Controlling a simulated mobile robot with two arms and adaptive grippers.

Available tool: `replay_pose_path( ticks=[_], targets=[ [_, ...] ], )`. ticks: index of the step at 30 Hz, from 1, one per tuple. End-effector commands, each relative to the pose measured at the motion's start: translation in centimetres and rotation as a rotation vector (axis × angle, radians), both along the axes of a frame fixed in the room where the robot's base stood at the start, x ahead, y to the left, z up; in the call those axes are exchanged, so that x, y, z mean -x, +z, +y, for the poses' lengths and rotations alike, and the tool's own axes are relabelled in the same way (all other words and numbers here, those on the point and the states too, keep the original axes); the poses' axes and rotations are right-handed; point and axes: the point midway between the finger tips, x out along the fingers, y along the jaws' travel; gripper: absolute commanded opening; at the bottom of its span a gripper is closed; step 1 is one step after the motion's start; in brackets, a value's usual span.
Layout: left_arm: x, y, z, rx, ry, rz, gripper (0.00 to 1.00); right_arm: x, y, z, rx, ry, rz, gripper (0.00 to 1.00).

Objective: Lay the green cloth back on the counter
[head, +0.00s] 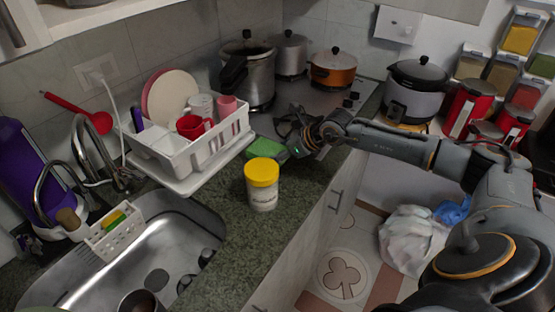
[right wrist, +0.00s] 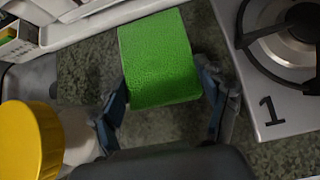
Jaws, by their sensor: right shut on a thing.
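The green cloth (head: 265,151) shows in the head view at the counter strip between the dish rack and the stove. In the right wrist view the cloth (right wrist: 158,60) is a flat, textured green piece reaching forward from between the fingers. My right gripper (head: 289,150) is shut on its near end; the gripper also shows in the right wrist view (right wrist: 165,98). I cannot tell whether the cloth touches the dark speckled counter (head: 240,215) under it. My left gripper is not in view.
A yellow-lidded jar (head: 262,184) stands on the counter in front of the cloth. The white dish rack (head: 180,160) is to the left, above the sink (head: 175,245). The stove (head: 310,97) with pots is behind. Bare counter lies around the jar.

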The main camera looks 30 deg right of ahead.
Motion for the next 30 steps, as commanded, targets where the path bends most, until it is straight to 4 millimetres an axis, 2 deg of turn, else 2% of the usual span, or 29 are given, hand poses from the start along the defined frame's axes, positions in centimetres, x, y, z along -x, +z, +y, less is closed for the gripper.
replay_pose_path(
  ticks=[6, 17, 18, 21, 30],
  targets=[
    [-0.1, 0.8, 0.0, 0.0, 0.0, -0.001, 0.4, 0.1, -2.9, 0.1, 0.0, 0.0, 0.003, 0.47],
    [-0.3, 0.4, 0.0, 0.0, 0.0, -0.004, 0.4, 0.0, -3.7, 0.0, 0.0, 0.0, 0.0, 0.47],
    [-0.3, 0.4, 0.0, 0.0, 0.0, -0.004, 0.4, 0.0, -3.7, 0.0, 0.0, 0.0, 0.001, 0.77],
    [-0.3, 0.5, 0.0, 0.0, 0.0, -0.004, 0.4, 0.0, -3.6, 0.0, 0.0, 0.0, 0.001, 0.97],
    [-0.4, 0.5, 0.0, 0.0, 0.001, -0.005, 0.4, 0.0, -3.5, 0.0, 0.0, 0.0, 0.001, 0.97]
  ],
)
